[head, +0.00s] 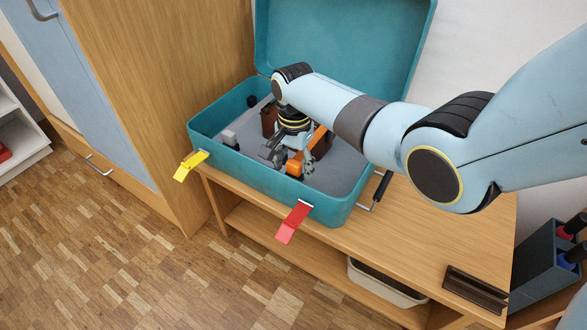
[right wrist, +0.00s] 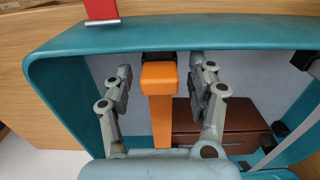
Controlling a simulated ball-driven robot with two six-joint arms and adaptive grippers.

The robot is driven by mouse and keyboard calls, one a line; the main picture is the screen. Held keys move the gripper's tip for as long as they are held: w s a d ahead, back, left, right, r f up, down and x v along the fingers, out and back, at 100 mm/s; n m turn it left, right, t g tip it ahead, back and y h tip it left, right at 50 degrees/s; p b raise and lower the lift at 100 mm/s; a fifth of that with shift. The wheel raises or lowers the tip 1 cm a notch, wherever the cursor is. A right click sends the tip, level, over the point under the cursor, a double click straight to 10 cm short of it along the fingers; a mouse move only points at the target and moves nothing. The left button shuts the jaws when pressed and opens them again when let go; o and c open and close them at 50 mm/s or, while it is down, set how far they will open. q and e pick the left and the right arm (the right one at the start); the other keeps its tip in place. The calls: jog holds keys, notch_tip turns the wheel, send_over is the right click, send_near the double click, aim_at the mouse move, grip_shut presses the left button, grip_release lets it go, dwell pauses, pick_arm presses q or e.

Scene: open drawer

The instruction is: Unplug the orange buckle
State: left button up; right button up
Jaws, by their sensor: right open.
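The orange buckle (head: 294,168) is inside the open teal case (head: 340,213), near its front wall. In the right wrist view the buckle (right wrist: 160,77) is an upright orange bar with its end at a black piece (right wrist: 159,57) by the case wall. My right gripper (head: 288,160) reaches down into the case from above. In the right wrist view the right gripper (right wrist: 158,85) is open, one finger on each side of the buckle, with gaps visible on both sides. My left gripper is not in view.
A yellow latch (head: 190,166) and a red latch (head: 293,222) hang on the case's front. Brown blocks (right wrist: 222,122) lie inside it. The case stands on a wooden bench (head: 420,235), with a tall cabinet (head: 160,80) at left and the raised lid (head: 350,40) behind.

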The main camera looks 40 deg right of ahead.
aim_at(294, 162)
jog(key=shift+p, duration=0.5)
dwell(0.6)
jog(key=shift+c, duration=0.3)
grip_shut()
jog(key=shift+r, duration=0.1)
jog(key=shift+r+p, duration=2.9)
jog(key=shift+p, duration=0.25)
